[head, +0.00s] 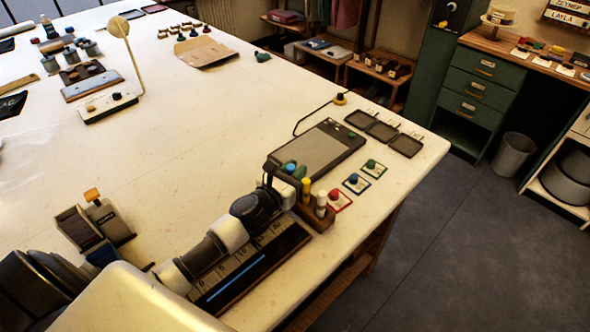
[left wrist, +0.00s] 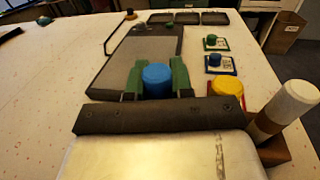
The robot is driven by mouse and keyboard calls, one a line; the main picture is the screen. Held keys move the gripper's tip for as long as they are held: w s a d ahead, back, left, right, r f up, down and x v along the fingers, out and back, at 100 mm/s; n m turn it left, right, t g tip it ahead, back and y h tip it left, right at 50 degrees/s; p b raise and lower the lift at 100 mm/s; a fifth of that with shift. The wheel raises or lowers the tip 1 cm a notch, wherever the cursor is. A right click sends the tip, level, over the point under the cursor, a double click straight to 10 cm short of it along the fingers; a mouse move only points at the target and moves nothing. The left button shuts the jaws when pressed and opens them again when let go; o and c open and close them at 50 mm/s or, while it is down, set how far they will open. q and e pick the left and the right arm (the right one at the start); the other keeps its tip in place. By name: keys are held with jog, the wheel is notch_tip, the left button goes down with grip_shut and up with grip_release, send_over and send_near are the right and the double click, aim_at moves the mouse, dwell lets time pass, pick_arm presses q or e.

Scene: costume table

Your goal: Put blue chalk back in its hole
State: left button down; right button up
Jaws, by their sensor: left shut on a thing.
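My left gripper (left wrist: 157,84) is shut on the blue chalk (left wrist: 157,76), whose round blue top shows between the green fingers. In the head view, the left gripper (head: 292,171) holds the blue chalk (head: 290,168) beside the wooden chalk holder (head: 318,219), near the dark tablet. The holder carries a yellow chalk (head: 306,188) and a white chalk (head: 321,201); its holes are hard to make out. In the wrist view, the yellow chalk (left wrist: 227,87) and white chalk (left wrist: 288,102) stand to the right of the gripper. The blue chalk's lower end is hidden. My right gripper is not in view.
A dark tablet (head: 318,148) lies just beyond the gripper. Small cards with green (head: 372,168), blue (head: 355,184) and red (head: 338,201) markings lie right of it, near the table edge. Black trays (head: 382,132) sit farther back. The table's middle is clear.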

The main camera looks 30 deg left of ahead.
pick_arm(q)
jog(key=shift+f, duration=0.25)
jog(key=c, duration=0.9)
grip_release()
jog(key=shift+r, duration=0.15)
notch_tip(320, 180, up, 7)
jog(key=p, duration=0.7)
dwell(0.4)
